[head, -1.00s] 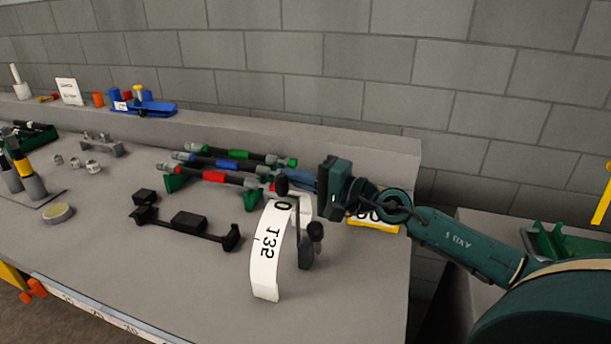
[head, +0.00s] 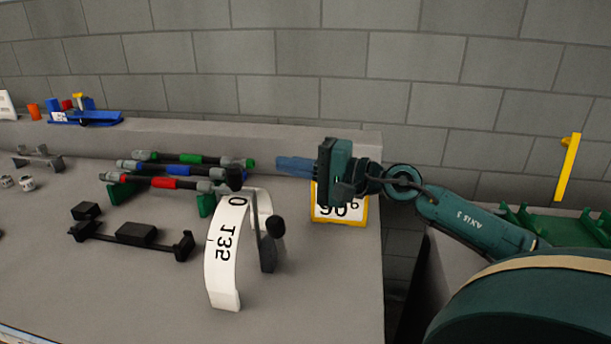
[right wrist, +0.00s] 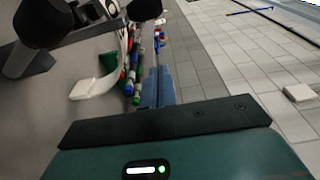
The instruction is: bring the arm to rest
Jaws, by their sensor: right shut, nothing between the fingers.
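My right gripper (head: 296,166) shows in the head view as blue fingers pointing left from a dark green hand. It is shut and empty, above the back right of the bench (head: 150,285). The fingers also show in the right wrist view (right wrist: 158,88), close together. They are to the right of the row of dark rods with red, blue (head: 183,168) and green bands, and apart from them. My left gripper is in neither view.
A white curved scale (head: 222,265) with dark knobs stands in front of my right gripper. A yellow-framed number sign (head: 342,209) stands behind the hand. A black fixture (head: 135,235) lies at left. Green racks (head: 560,226) stand at right. The block wall is behind.

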